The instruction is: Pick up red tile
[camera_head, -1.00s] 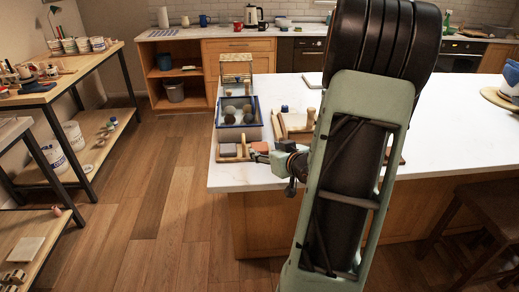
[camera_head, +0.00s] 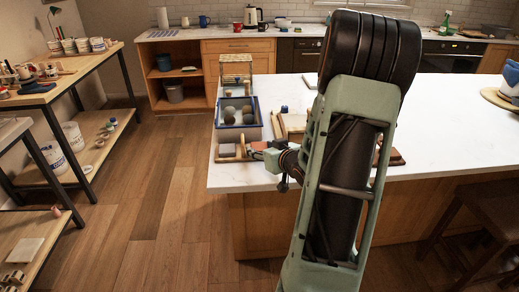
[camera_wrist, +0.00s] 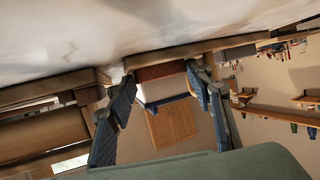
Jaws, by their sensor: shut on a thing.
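The red tile (camera_wrist: 160,72) is a reddish-brown block between my fingertips in the wrist view, beside a wooden rack edge. In the head view, the red tile (camera_head: 258,145) is at the right end of a small wooden rack (camera_head: 222,159) near the counter's front left corner. My gripper (camera_wrist: 160,77) has blue textured pads, one on each side of the tile, and is shut on it. In the head view, my gripper (camera_head: 257,153) is low at the rack, partly hidden by my wrist. I cannot tell whether the tile is clear of the rack.
A paler pinkish tile (camera_head: 228,149) stands in the rack's left part. A blue-rimmed bin (camera_head: 254,105) with round items is behind. Wooden tools (camera_head: 291,124) lie to its right. The white counter (camera_head: 450,130) is mostly clear on the right.

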